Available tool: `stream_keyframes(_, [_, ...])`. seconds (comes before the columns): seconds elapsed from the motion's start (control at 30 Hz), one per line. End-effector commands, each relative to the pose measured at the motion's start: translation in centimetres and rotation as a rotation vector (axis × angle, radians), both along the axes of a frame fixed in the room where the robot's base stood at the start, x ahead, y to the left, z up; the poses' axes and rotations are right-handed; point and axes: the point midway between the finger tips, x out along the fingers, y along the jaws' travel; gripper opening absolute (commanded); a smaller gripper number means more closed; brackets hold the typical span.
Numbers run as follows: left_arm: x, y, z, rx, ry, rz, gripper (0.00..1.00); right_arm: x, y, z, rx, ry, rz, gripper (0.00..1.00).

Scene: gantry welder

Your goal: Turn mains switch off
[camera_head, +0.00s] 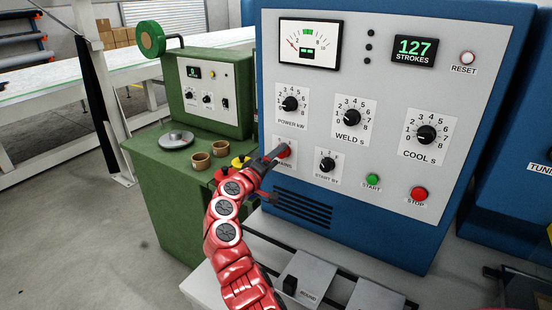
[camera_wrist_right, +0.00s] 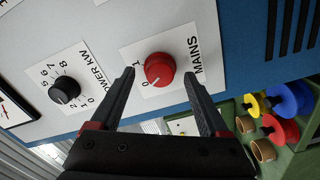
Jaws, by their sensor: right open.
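The mains switch is a red round knob (camera_wrist_right: 160,68) on a white plate marked MAINS, 0 and 1. In the head view the knob (camera_head: 284,150) is partly covered by my right gripper (camera_head: 274,155) at the left part of the blue welder's grey panel (camera_head: 400,85). In the right wrist view my right gripper (camera_wrist_right: 159,76) is open, with one fingertip on each side of the knob. I cannot tell whether the fingers touch it. The knob's exact setting is unclear. My left gripper is not in view.
The power knob (camera_head: 290,104) and start-by knob (camera_head: 327,164) are near the mains switch. Green start (camera_head: 372,180) and red stop (camera_head: 419,194) buttons are farther right. A green cabinet (camera_head: 165,205) with brown cups (camera_head: 201,161) stands to the left.

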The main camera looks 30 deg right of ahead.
Motion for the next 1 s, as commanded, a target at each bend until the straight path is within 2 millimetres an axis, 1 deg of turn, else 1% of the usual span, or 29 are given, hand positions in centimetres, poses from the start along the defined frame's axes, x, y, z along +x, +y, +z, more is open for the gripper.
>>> stream_keyframes(0.17, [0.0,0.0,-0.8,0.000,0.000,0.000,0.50,-0.9,1.7,-0.3,-0.004,-0.001,0.003,0.79])
stream_keyframes(0.23, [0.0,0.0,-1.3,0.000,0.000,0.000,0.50,-1.6,3.0,-0.4,-0.002,-0.002,0.006,0.79])
stream_keyframes(0.5, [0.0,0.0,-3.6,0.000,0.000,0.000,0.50,-5.2,9.4,-0.5,-0.001,-0.003,0.009,0.79])
stream_keyframes(0.7, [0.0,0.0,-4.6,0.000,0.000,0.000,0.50,-7.4,13.0,-0.3,0.001,-0.001,0.007,0.79])
stream_keyframes(0.83, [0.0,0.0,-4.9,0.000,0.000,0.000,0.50,-8.3,14.3,-0.2,0.001,0.000,0.003,0.79])
stream_keyframes(1.0, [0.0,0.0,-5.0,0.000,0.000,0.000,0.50,-8.7,14.9,-0.1,0.001,0.001,0.002,0.79])
